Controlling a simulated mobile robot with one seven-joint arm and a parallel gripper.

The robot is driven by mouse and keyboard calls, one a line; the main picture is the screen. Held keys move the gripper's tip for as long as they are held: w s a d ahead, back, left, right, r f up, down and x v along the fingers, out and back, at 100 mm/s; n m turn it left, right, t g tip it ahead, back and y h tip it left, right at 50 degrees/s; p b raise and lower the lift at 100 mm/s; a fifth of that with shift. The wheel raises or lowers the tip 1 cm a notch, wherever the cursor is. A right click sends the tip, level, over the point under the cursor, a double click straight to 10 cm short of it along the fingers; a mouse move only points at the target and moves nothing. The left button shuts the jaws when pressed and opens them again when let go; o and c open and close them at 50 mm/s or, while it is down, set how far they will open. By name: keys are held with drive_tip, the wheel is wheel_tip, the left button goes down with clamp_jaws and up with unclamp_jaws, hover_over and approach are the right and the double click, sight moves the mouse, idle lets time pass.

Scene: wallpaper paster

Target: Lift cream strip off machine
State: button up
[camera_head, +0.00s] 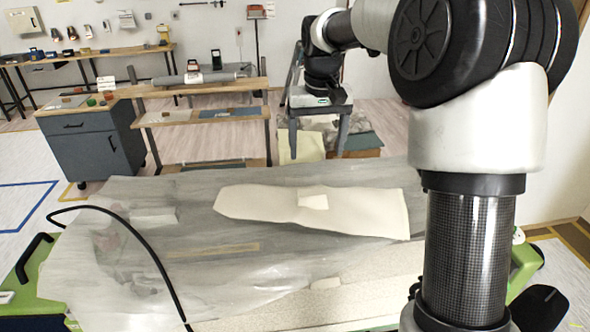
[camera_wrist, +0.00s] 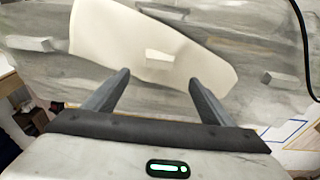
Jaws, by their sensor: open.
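The cream strip (camera_head: 350,208) lies flat on the grey sheet that covers the pasting machine (camera_head: 345,300). A small pale block (camera_head: 313,201) sits on the strip near its middle. My gripper (camera_head: 317,150) is above and beyond the strip's far edge, fingers pointing down, open and empty. In the wrist view my gripper (camera_wrist: 160,85) has its two fingers spread apart, with the cream strip (camera_wrist: 105,30) and the small block (camera_wrist: 158,58) seen past and between them. I see no contact between the fingers and the strip.
The grey sheet (camera_head: 190,265) carries another pale block (camera_head: 153,216) at left and a thin tan piece (camera_head: 212,249). A black cable (camera_head: 140,240) arches over the left side.

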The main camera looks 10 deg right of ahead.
drive_tip(key=w+f, duration=0.2)
hover_over(312, 193)
drive_tip(key=s, duration=0.1)
wheel_tip(312, 193, down, 11)
drive_tip(key=shift+s+a+r+p, duration=0.1)
drive_tip(key=shift+r+p, duration=0.1)
drive_tip(key=shift+p, duration=0.2)
drive_tip(key=shift+w+f+p, duration=0.2)
drive_tip(key=shift+f, duration=0.75)
drive_tip(key=shift+w+f+p, duration=0.15)
drive_tip(key=shift+f, duration=0.85)
drive_tip(key=shift+w+f+p, duration=0.2)
drive_tip(key=shift+f, duration=0.75)
drive_tip(key=shift+c, duration=0.6)
drive_tip(key=shift+r, duration=0.1)
drive_tip(key=c, duration=1.3)
